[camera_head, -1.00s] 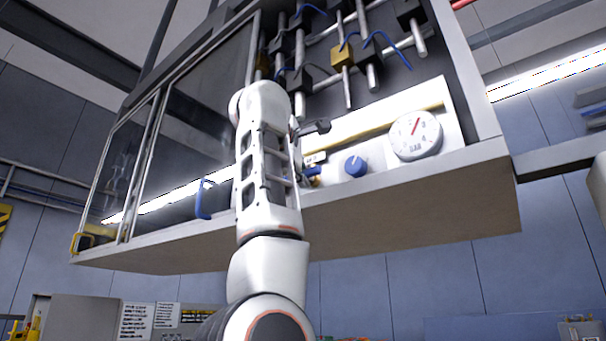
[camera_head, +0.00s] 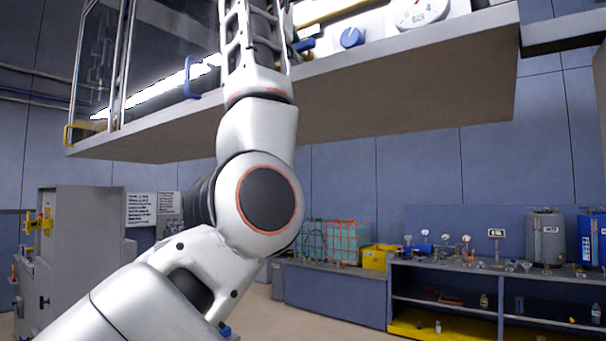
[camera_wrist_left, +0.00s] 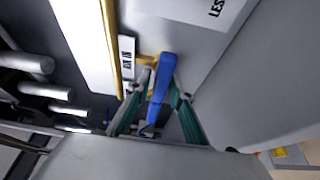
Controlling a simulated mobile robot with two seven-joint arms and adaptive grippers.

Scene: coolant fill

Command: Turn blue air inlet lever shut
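The blue air inlet lever (camera_wrist_left: 161,80) shows in the left wrist view, next to a brass fitting (camera_wrist_left: 147,61) and a white label (camera_wrist_left: 126,57) that seems to read "AIR IN". My left gripper (camera_wrist_left: 161,86) has its two green fingers on either side of the lever. The fingers lean in close to it, but I cannot tell whether they touch it. In the head view a small blue part, likely the lever (camera_head: 304,45), shows just right of my left arm. The arm runs up out of the frame there, hiding the gripper. My right gripper is not in view.
A blue knob (camera_head: 352,37) and a round white dial (camera_head: 421,12) are right of the lever on the panel. The cabinet's bottom ledge (camera_head: 400,75) juts out below. A blue door handle (camera_head: 190,77) is to the left. Several metal pipes (camera_wrist_left: 35,63) fill the wrist view's left side.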

